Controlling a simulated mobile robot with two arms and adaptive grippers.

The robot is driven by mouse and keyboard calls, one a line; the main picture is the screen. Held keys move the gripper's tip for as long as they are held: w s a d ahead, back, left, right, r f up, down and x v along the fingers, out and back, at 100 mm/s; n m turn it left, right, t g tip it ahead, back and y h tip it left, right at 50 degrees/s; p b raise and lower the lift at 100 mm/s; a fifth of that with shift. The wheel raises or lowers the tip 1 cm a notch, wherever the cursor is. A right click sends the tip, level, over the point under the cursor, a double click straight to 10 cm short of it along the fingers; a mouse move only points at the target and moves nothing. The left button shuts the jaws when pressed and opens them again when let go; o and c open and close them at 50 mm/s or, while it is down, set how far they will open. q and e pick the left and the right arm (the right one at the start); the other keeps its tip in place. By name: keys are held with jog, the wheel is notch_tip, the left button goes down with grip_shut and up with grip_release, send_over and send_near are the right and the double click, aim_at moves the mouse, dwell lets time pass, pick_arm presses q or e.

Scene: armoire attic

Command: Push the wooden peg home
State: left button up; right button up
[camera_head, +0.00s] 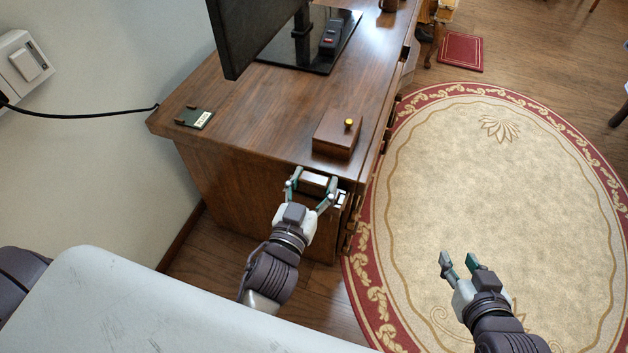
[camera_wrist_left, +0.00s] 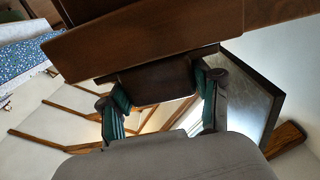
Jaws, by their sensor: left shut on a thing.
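My left gripper (camera_head: 316,184) is shut on a dark wooden block (camera_head: 319,179) at the near end of the wooden desk (camera_head: 225,110). The block may be the peg; I cannot tell for certain. In the left wrist view the block (camera_wrist_left: 157,82) sits between the two green-padded fingers, below a larger brown wooden piece. Whether the block touches the desk is unclear. A small wooden box (camera_head: 335,138) with a yellow knob (camera_head: 349,123) stands on the desktop beyond the left gripper. My right gripper (camera_head: 459,260) is open and empty above the rug.
A monitor (camera_head: 250,30) on a black glass base stands farther back on the desk. A small dark holder with a label (camera_head: 194,118) lies near the left corner. An oval rug (camera_head: 490,180) covers the floor to the right, with free room above it.

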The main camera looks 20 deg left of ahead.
pick_arm(q)
jog(key=o, duration=1.4)
jog(key=shift+c, duration=0.2)
notch_tip(320, 180, up, 9)
jog(key=p, duration=0.7)
jog(key=shift+f, duration=0.15)
